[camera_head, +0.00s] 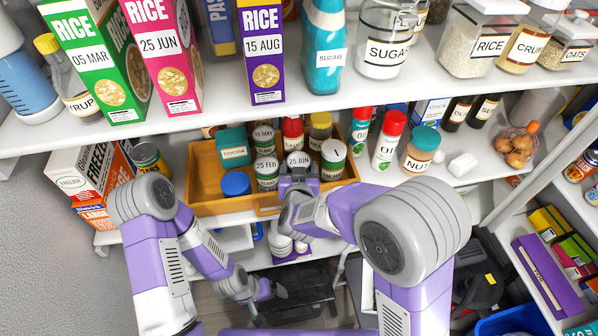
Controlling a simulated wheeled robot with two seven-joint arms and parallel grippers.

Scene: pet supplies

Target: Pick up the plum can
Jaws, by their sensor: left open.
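Several small cans stand in a wooden tray (205,170) on the middle shelf, among them a can dated 25 FEB (266,170) and a can dated 25 JUN (298,159). Which one is the plum can I cannot tell, as no fruit name is readable. My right gripper (298,176) is at the tray's front, right at the 25 JUN can and covering its lower part. Whether its fingers are closed on that can is hidden. My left gripper (268,298) is open and empty, low down below the shelf, away from the cans.
The upper shelf (330,108) with rice boxes overhangs the tray's back.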

